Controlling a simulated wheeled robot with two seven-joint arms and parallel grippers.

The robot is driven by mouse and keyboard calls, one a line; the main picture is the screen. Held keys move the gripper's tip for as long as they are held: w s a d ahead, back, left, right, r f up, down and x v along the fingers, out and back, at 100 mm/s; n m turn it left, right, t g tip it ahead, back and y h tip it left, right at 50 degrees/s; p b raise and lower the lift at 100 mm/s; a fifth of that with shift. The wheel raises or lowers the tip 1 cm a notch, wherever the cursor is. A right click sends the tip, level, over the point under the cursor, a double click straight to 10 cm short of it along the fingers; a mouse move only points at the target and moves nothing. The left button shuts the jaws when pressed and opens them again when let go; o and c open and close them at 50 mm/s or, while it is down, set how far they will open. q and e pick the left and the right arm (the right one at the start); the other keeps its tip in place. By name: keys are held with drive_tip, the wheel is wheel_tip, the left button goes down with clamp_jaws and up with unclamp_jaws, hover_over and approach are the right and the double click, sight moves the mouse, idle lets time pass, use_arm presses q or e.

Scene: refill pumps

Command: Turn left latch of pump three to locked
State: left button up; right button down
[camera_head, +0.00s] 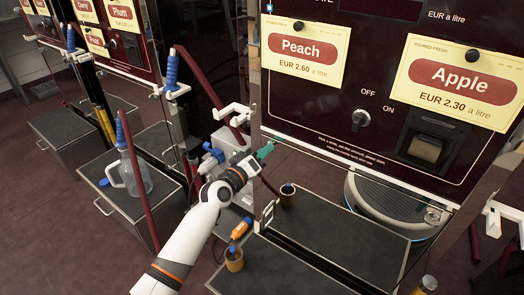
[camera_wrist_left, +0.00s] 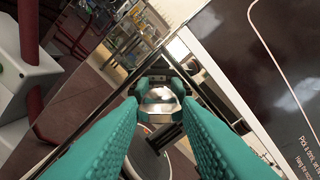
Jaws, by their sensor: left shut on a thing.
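The pump with the Peach and Apple signs has a dark front panel (camera_head: 330,165) with a metal edge along its bottom. My left gripper (camera_head: 264,151), with teal fingers, is at the panel's lower left corner. In the left wrist view its fingers (camera_wrist_left: 160,104) are shut on a small silver metal latch (camera_wrist_left: 160,94). The fingers hide part of the latch, and I cannot tell its exact angle. In the head view the left latch is hidden by the fingers. The right latch (camera_head: 434,215) shows at the panel's lower right corner. My right gripper is not in view.
An on/off knob (camera_head: 361,118) sits on the panel. A white hook (camera_head: 236,112) and dark red hose are close to my left gripper. A clear jug (camera_head: 130,175) stands further left.

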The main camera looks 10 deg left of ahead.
use_arm(q)
drive_tip(key=shift+a+n+p, duration=0.1)
drive_tip(key=shift+n+p, duration=0.75)
drive_tip(key=shift+n, duration=3.45)
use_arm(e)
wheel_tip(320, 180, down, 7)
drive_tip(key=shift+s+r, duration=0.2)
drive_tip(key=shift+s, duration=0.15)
use_arm(q)
drive_tip(key=shift+f, duration=0.1)
drive_tip(key=o, duration=1)
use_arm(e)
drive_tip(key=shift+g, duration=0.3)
use_arm(q)
drive_tip(key=p+v, duration=0.1)
drive_tip(key=v, duration=1.1)
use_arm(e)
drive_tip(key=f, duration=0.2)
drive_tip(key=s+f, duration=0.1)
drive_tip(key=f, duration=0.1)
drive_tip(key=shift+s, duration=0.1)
